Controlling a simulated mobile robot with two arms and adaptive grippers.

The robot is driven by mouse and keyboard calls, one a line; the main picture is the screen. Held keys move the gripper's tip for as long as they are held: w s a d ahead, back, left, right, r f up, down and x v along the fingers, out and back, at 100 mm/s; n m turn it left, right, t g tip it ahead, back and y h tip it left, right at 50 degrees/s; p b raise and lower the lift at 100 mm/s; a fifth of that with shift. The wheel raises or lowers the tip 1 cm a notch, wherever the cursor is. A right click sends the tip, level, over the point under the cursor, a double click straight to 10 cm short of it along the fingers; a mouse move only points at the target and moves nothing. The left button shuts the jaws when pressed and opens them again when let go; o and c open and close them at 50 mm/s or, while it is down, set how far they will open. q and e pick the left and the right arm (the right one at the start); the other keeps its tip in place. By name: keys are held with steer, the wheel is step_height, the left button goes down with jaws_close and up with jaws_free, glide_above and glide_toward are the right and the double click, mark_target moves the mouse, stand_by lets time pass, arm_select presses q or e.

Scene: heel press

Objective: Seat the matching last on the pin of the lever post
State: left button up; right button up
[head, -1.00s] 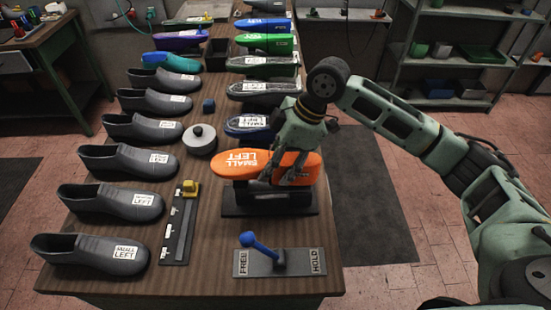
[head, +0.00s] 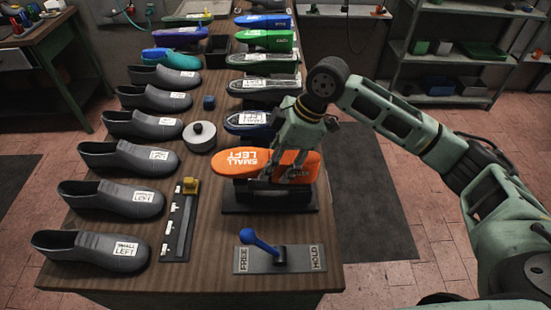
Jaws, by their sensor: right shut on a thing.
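An orange last (head: 236,172) marked SMALL LEFT lies roughly level over the dark lever post (head: 238,195). My right gripper (head: 284,174) comes down on it from above and is shut on its right half. The last's underside and the pin are hidden, so I cannot tell whether the last is on the pin. The lever plate (head: 300,262) in front of the post is marked FREE and HOLD. Its blue-knobbed lever (head: 258,244) leans left, toward FREE. My left gripper is not in view.
Several dark shoes (head: 95,199) line the table's left side. Several other lasts (head: 262,88) lie in a row behind the post. A round grey weight (head: 199,138), a small dark cube (head: 209,103) and a gauge strip with a yellow slider (head: 178,225) stand mid-table.

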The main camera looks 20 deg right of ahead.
steer(key=shift+f, duration=0.2)
steer(key=o, duration=1.5)
steer(key=shift+f, duration=0.1)
steer(key=v, duration=1.2)
